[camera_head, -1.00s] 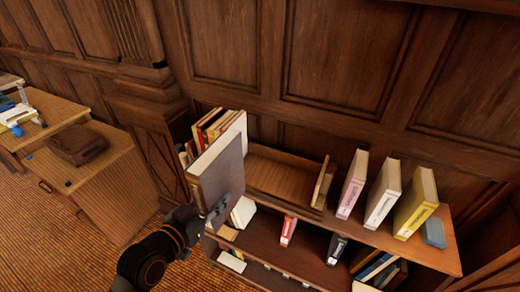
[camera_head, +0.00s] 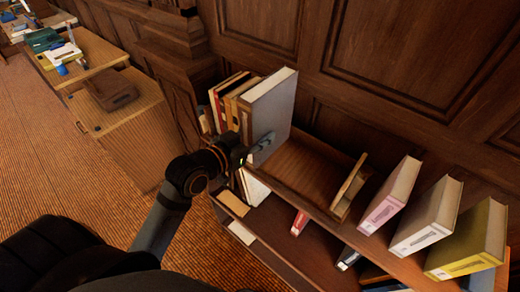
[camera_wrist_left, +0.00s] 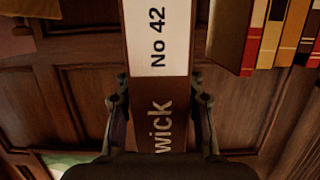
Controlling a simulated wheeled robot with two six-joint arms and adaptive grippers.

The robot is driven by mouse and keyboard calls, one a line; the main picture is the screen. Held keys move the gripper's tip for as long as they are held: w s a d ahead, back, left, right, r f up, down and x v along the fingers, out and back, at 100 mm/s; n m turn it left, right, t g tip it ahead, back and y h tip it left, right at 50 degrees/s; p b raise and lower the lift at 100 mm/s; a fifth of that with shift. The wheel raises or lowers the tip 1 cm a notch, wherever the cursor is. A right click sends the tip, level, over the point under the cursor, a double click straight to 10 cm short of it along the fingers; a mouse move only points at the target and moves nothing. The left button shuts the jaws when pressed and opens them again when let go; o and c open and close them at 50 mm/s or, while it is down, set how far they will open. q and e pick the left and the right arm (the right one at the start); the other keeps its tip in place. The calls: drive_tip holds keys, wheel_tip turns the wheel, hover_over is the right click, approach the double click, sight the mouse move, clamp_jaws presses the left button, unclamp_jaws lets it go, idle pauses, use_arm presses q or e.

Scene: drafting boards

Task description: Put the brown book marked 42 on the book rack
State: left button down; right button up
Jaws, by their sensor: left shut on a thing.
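The brown book marked 42 (camera_head: 270,108) is upright in the head view, its broad cover looking greyish there. In the left wrist view its brown spine (camera_wrist_left: 157,95) shows a white label reading "No 42". My left gripper (camera_head: 254,147) is shut on the spine, with one finger on each side in the wrist view (camera_wrist_left: 160,108). The wooden book rack (camera_head: 305,172) lies on the shelf top just right of the book, its bare floor showing and its end piece at the right. The book's lower edge is partly hidden, so I cannot tell whether it touches the rack.
A row of books (camera_head: 229,98) stands close on the book's left. Pink (camera_head: 390,196), white (camera_head: 427,216) and yellow (camera_head: 470,240) books stand right of the rack. The panelled wall (camera_head: 400,60) is behind. A desk (camera_head: 120,105) stands at the left.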

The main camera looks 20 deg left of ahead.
use_arm(q)
drive_tip(key=w+b, duration=0.1)
drive_tip(key=b, duration=0.1)
drive_tip(key=w+f+b, duration=0.1)
drive_tip(key=b, duration=0.1)
drive_tip(key=w+b, duration=0.1)
drive_tip(key=b, duration=0.2)
drive_tip(key=shift+a+f, duration=0.1)
drive_tip(key=shift+f, duration=0.2)
drive_tip(key=shift+w+r, duration=0.1)
drive_tip(key=shift+w, duration=0.15)
drive_tip(key=w+f+p, duration=0.2)
drive_tip(key=w+f, duration=0.5)
drive_tip(key=f, duration=0.2)
drive_tip(key=shift+a+f, duration=0.35)
use_arm(e)
wheel_tip(320, 180, down, 7)
drive_tip(key=shift+r, duration=0.15)
